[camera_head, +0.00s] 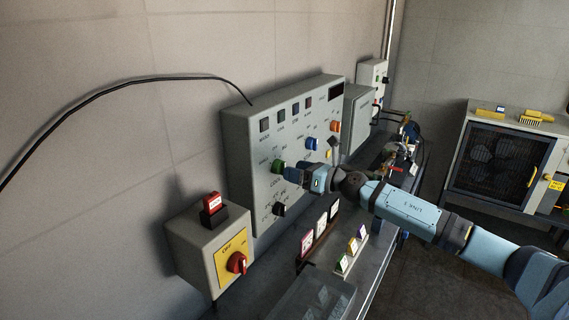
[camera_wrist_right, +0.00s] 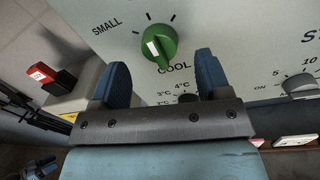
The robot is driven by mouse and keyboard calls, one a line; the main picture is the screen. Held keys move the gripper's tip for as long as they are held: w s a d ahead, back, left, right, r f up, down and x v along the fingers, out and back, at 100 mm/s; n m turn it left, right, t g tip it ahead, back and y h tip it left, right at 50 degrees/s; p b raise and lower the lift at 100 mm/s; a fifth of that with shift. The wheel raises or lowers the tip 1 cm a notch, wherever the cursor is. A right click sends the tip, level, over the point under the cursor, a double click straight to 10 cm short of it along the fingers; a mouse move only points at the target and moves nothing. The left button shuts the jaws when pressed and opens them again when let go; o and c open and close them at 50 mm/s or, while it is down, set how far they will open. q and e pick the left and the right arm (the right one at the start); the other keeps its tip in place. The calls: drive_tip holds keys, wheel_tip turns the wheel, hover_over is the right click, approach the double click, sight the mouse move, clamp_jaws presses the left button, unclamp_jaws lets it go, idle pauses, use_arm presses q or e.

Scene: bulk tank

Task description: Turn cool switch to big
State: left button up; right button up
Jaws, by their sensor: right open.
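The cool switch is a green round knob (camera_head: 278,166) on the front of the grey control panel (camera_head: 240,150). In the right wrist view the green knob (camera_wrist_right: 158,45) has a white mark on its face, with "COOL" printed below and "SMALL" at its upper left. Short tick marks surround it. I cannot tell which position the mark points to, and no "big" label is readable. My right gripper (camera_head: 300,176) is in front of the panel, just right of the knob. In the wrist view its blue fingers (camera_wrist_right: 160,75) are open and empty, with the knob beyond the gap.
A black knob (camera_head: 279,209) is below the green one, and a blue knob (camera_head: 311,143) and an orange knob (camera_head: 335,126) are to its right. A yellow-faced box with a red rotary switch (camera_head: 237,263) is at the lower left. Small upright cards (camera_head: 321,226) stand below the panel.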

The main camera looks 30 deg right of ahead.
sight(280, 168)
drive_tip(key=shift+p+x, duration=0.4)
drive_tip(key=shift+x, duration=1.7)
drive_tip(key=shift+c, duration=0.4)
drive_tip(key=c, duration=0.8)
drive_tip(key=shift+c, duration=0.2)
drive_tip(key=shift+m, duration=0.4)
drive_tip(key=m+p, duration=0.2)
drive_tip(key=m, duration=0.3)
drive_tip(key=shift+t, duration=0.3)
drive_tip(key=m+p, duration=0.1)
drive_tip(key=m, duration=0.2)
drive_tip(key=shift+f, duration=0.1)
drive_tip(key=shift+m, duration=0.7)
